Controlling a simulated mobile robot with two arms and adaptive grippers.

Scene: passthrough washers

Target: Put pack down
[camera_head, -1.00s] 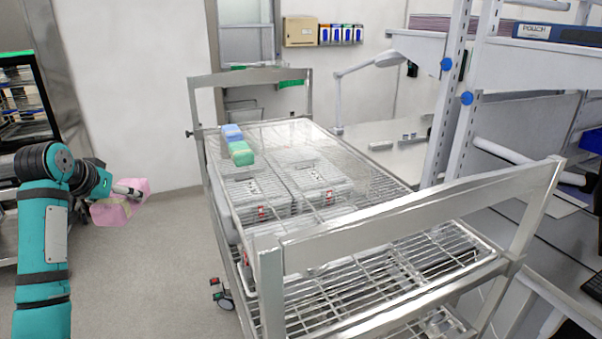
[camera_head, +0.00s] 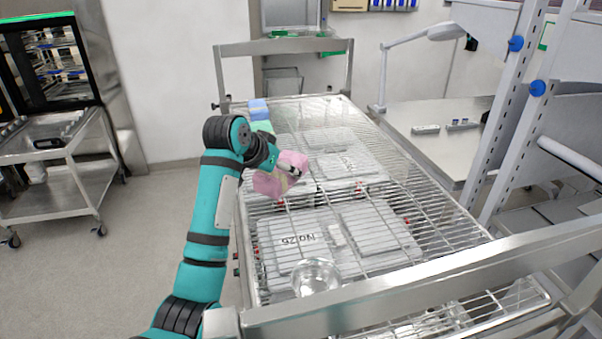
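A pink pack (camera_head: 268,184) with a pale band is held at the end of my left arm. My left gripper (camera_head: 290,170) is shut on it, over the left side of the wire-shelf cart (camera_head: 440,215). Whether the pack touches the rack or hangs above it, I cannot tell. A blue pack (camera_head: 258,109) and a green pack (camera_head: 262,127) lie at the cart's far left corner, just beyond my gripper; my arm partly covers the green one. My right gripper is not in view.
Grey trays (camera_head: 380,228) and a clear round bowl (camera_head: 316,276) show at the cart. A metal bar (camera_head: 400,290) crosses its near end. A steel trolley (camera_head: 70,160) stands left. Shelving posts (camera_head: 505,120) and a desk (camera_head: 430,145) are on the right. The right part of the rack looks bare.

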